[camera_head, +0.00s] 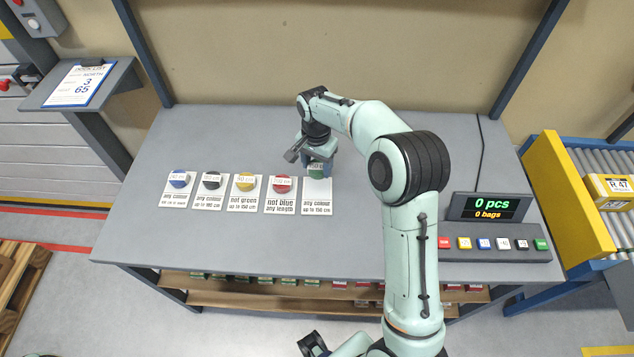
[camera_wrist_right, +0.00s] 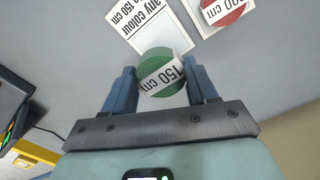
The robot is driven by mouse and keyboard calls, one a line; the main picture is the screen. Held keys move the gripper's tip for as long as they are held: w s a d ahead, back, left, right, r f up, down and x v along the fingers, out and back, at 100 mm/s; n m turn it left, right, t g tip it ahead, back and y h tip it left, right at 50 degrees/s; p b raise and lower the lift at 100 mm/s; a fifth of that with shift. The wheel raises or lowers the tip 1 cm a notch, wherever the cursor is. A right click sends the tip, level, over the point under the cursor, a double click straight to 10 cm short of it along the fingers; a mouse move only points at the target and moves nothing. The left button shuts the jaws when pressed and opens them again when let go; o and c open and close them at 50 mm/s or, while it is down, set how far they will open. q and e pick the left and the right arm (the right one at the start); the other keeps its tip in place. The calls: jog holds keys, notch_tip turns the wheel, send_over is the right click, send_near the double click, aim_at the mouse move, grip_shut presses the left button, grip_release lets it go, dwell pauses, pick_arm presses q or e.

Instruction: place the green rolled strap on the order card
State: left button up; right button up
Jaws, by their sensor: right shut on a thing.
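The green rolled strap (camera_wrist_right: 160,72) has a white 150 cm label. It also shows in the head view (camera_head: 316,170), partly hidden by the gripper. My right gripper (camera_head: 317,168) is shut on it, with one blue-grey finger on each side in the wrist view (camera_wrist_right: 160,88). The strap is at the upper end of the rightmost order card (camera_head: 316,198), printed "any colour, up to 150 cm", and overlaps it in the wrist view (camera_wrist_right: 172,30). I cannot tell whether the strap touches the card.
Cards to the left carry blue (camera_head: 179,180), black (camera_head: 211,181), yellow (camera_head: 246,182) and red (camera_head: 281,184) rolled straps. A counter display (camera_head: 490,206) and coloured buttons (camera_head: 492,243) stand at the right. The grey table (camera_head: 250,135) is clear behind the cards.

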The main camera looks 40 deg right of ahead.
aim_at(317, 188)
notch_tip(317, 188, down, 8)
jog(key=shift+r, duration=0.2)
dwell(0.3)
jog(key=shift+f, duration=0.2)
jog(key=o, duration=1.1)
jog(key=shift+r, duration=0.15)
notch_tip(317, 188, up, 12)
jog(key=shift+w+r+p, duration=0.1)
jog(key=shift+p, duration=0.25)
